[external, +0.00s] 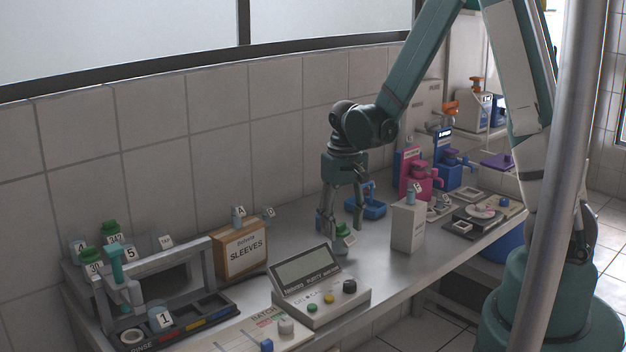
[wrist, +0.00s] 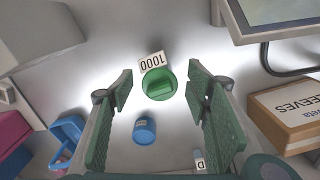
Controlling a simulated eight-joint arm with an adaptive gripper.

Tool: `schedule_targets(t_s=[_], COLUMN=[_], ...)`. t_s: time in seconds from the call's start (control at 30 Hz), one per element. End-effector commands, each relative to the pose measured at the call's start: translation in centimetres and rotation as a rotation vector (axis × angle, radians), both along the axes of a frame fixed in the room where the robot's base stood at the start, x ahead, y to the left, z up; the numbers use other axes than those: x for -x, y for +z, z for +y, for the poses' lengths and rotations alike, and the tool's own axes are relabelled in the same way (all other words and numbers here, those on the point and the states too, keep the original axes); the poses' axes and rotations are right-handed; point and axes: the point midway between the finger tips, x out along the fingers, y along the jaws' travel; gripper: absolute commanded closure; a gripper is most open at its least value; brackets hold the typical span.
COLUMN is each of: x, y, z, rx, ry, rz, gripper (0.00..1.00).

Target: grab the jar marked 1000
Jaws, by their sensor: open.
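The jar marked 1000 (wrist: 159,84) shows in the wrist view as a green lid with a white label reading 1000, upside down in the picture. In the external view the jar (external: 342,236) stands on the metal bench, partly behind my gripper. My gripper (external: 341,224) points down over it with its fingers apart. In the wrist view the open fingers (wrist: 168,92) lie to either side of the green lid, with clear space on both sides. I cannot tell how far the fingertips are above the jar's level.
A blue-topped piece (wrist: 145,130) stands close to the jar, between the fingers in the wrist view. The control box (external: 322,290) with a screen, the sleeves box (external: 240,250), a white box (external: 408,226) and a blue tray (external: 366,206) surround the spot.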

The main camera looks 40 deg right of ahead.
Motion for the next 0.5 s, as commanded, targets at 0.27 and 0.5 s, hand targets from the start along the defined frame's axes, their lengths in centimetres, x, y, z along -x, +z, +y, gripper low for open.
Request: schedule_targets(t_s=[0.27,0.5], x=[0.01,-0.04], y=[-0.12,-0.45], z=[0.0,-0.01], rx=[0.0,0.0], ry=[0.0,0.0], rz=[0.0,0.0], gripper=[0.52,0.52])
